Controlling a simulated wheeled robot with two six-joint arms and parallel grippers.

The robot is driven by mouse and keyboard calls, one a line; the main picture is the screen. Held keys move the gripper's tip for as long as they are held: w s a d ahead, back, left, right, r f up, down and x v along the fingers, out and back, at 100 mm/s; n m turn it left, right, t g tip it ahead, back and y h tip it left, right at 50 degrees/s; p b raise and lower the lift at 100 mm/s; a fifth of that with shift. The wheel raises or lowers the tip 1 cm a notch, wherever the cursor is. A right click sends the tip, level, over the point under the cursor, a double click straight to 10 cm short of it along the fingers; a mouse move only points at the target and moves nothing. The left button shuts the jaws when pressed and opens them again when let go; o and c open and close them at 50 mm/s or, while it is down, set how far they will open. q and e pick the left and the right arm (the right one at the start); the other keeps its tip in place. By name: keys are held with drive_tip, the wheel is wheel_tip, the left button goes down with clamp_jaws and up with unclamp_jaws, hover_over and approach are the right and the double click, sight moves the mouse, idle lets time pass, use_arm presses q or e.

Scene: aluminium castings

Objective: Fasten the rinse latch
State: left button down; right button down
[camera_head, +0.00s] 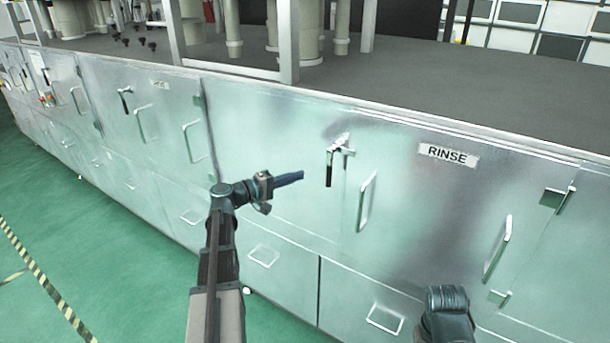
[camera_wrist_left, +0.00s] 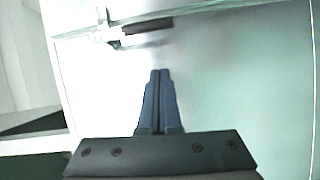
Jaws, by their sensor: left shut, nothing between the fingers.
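The rinse latch (camera_head: 333,160) is a silver bracket with a black handle. It sits at the upper left edge of the metal door with the RINSE label (camera_head: 447,154), and its handle hangs down in the head view. My left gripper (camera_head: 300,176) is shut and empty, a little left of the handle and apart from it. In the left wrist view, the shut blue fingers (camera_wrist_left: 159,72) point toward the latch handle (camera_wrist_left: 147,26), with a gap between them. Part of my right arm shows at the lower right of the head view; its gripper is out of view.
The RINSE door has a vertical bar handle (camera_head: 367,201) right of the latch and another (camera_head: 498,248) farther right. Drawer pulls (camera_head: 385,318) lie below. A grey worktop (camera_head: 420,85) with posts is above. Green floor (camera_head: 110,265) is open at left.

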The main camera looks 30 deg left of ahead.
use_arm(q)
drive_tip(key=v, duration=0.5)
drive_tip(key=shift+s+a+f, duration=0.1)
drive_tip(key=shift+s+a, duration=0.1)
drive_tip(key=shift+a, duration=0.1)
drive_tip(key=s+d+f+m+g, duration=0.15)
drive_tip(key=d+f+g, duration=0.3)
drive_tip(key=d, duration=0.45)
drive_tip(key=s+d+f+m+g, duration=0.1)
drive_tip(key=d+f+m+g, duration=0.3)
drive_tip(key=d, duration=0.6)
drive_tip(key=s+d+f+m+g, duration=0.2)
drive_tip(key=d+f, duration=0.3)
drive_tip(key=d, duration=0.4)
drive_tip(key=s+d+f+m+g+y, duration=0.2)
drive_tip(key=s+d+f+m+y, duration=0.1)
drive_tip(key=s+d+y, duration=0.2)
drive_tip(key=s+d+f+m+g+y, duration=0.3)
drive_tip(key=s+d+f+m+y, duration=0.1)
drive_tip(key=s, duration=0.6)
drive_tip(key=shift+s+d+f+y, duration=0.3)
drive_tip(key=shift+s+d+y, duration=0.05)
drive_tip(key=shift+d+y, duration=0.3)
